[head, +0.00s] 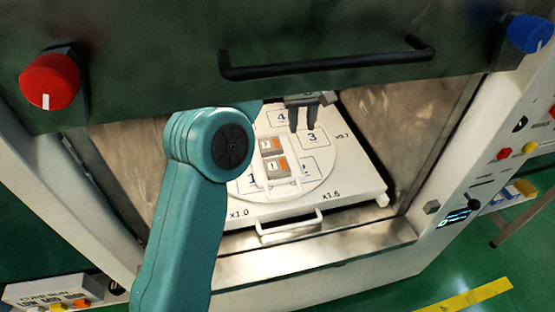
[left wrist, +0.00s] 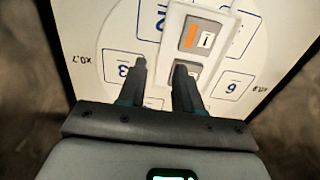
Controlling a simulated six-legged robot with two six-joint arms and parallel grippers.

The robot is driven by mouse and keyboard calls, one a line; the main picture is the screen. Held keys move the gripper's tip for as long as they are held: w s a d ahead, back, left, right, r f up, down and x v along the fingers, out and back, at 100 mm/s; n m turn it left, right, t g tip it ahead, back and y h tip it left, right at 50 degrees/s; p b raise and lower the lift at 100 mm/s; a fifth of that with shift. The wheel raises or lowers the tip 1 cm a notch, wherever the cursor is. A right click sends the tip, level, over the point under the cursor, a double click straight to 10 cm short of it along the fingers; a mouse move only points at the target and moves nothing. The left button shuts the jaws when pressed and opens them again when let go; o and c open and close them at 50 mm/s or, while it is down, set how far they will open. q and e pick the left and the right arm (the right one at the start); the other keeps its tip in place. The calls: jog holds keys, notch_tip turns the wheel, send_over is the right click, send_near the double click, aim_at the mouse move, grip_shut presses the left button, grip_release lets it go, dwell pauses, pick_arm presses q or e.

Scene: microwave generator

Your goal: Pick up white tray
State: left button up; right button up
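The small white tray (head: 296,183) lies on the numbered white plate inside the open chamber. It carries two grey-and-orange blocks marked 1 (head: 272,146). In the left wrist view the tray (left wrist: 172,28) shows at upper middle, partly hidden by a finger. My left gripper (head: 303,124) reaches in from above, just behind and to the right of the tray. Its two fingers (left wrist: 160,68) are apart with no object gripped. In the left wrist view the tray's edge appears between the fingertips. I cannot tell whether they touch it. My right gripper is out of view.
The numbered plate (head: 352,170) has a white front handle (head: 290,226) and sits between metal chamber walls. The raised dark door with a black handle (head: 325,62) hangs above the opening. A red knob (head: 50,82) and a blue knob (head: 530,34) flank it.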

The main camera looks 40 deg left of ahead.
pick_arm(q)
jog(key=b, duration=0.1)
send_over(298, 157)
notch_tip(298, 157, down, 5)
jog(key=shift+s+r, duration=0.15)
jog(key=shift+r, duration=0.05)
notch_tip(298, 157, down, 6)
jog(key=shift+r+b, duration=0.1)
jog(key=shift+b, duration=0.7)
jog(key=shift+d, duration=0.1)
grip_shut()
